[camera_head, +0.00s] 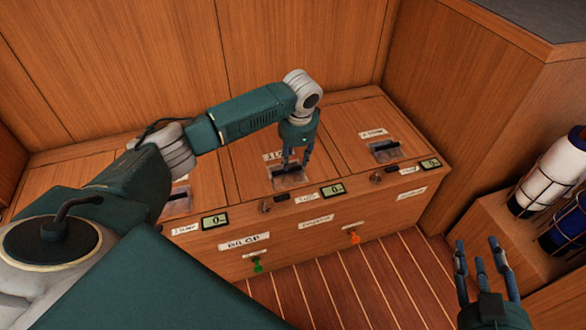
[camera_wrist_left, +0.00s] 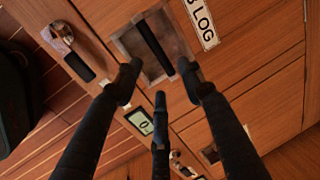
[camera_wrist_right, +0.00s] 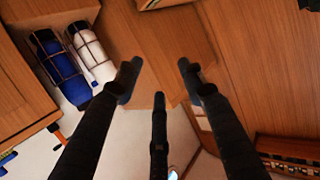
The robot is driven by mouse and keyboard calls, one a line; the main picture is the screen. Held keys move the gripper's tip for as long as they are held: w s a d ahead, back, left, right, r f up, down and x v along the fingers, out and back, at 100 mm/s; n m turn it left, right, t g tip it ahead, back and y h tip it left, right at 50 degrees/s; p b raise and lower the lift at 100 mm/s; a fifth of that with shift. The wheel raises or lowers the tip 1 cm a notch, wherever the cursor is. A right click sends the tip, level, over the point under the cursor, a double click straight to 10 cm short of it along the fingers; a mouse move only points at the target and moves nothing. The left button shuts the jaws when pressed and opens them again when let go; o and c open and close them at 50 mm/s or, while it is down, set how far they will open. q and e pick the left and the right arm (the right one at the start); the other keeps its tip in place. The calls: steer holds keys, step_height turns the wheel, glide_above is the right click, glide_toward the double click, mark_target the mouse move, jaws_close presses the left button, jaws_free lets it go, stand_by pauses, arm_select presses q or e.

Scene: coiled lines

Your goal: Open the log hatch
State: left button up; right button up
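The log hatch (camera_head: 245,172) is the middle wooden lid on the bench, and it lies flat. Its label reads "3 LOG" in the left wrist view (camera_wrist_left: 202,22). A black bar handle (camera_head: 283,171) sits in a recessed metal cup on the lid; the bar also shows in the left wrist view (camera_wrist_left: 153,45). My left gripper (camera_head: 297,158) is over this handle, fingers pointing down and spread. In the left wrist view the bar's near end lies between the fingertips; I cannot tell whether they touch it. My right gripper (camera_head: 483,250) is open and empty at the lower right.
A right-hand hatch (camera_head: 372,128) and a partly hidden left one flank the log hatch. Small displays (camera_head: 333,190), latches (camera_head: 265,208) and labelled drawers line the front. White and blue cylinders (camera_head: 560,165) stand in a rack at right. Wooden walls close the back.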

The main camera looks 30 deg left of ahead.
mark_target(292, 170)
arm_select(q)
steer(key=f, duration=0.1)
steer(key=f+b, duration=0.1)
steer(key=f, duration=0.3)
steer(key=shift+w+a+b, duration=0.35)
steer(key=shift+b, duration=0.05)
steer(key=shift+f, duration=0.1)
arm_select(e)
step_height(292, 170, up, 12)
steer(key=a+t+y, duration=0.1)
steer(key=t, duration=0.4)
steer(key=shift+w+a+t+y, duration=0.35)
steer(key=shift+t+y, duration=0.05)
steer(key=shift+f, duration=0.1)
arm_select(q)
jaws_close()
